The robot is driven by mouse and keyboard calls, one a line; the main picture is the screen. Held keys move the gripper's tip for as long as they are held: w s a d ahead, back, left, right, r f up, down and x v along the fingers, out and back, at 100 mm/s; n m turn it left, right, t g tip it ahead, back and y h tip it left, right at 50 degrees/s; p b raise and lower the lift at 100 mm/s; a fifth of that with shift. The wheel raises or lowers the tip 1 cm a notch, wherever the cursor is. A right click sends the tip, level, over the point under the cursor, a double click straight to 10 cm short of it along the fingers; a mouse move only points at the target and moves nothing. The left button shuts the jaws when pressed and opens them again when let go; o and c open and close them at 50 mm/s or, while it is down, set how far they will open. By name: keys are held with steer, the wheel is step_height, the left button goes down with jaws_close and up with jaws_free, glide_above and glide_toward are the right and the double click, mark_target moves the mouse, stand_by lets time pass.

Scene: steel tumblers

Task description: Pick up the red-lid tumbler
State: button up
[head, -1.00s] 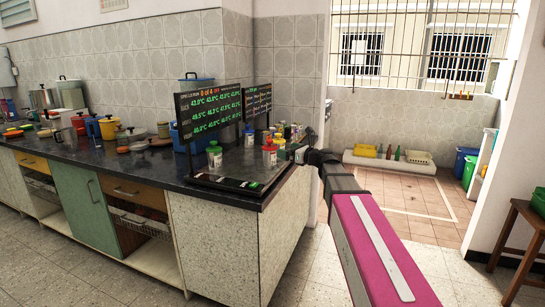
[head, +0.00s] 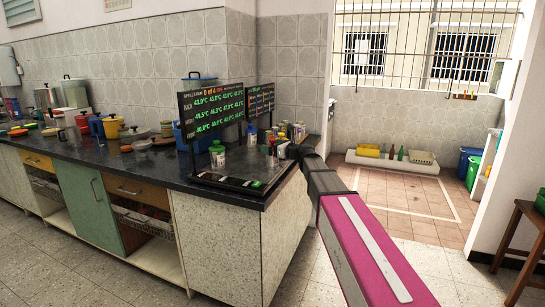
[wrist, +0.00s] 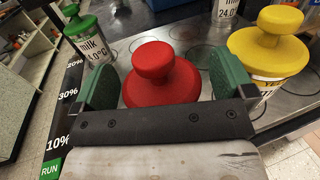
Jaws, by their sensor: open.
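The red-lid tumbler (wrist: 160,80) shows in the wrist view as a round red lid with a knob on top; its body is hidden below the lid. My gripper (wrist: 162,76) is open, with one green pad to the left of the red lid and one to the right. I cannot tell whether either pad touches it. In the head view my gripper (head: 294,150) is over the right end of the dark counter, and the red lid is hard to make out there.
A yellow-lid tumbler (wrist: 268,50) stands close to the right pad. A green-lid tumbler (wrist: 88,38) labelled milk stands at the left; it also shows in the head view (head: 217,156). A temperature display board (head: 211,110) stands on the counter (head: 150,172).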

steer(key=c, duration=1.1)
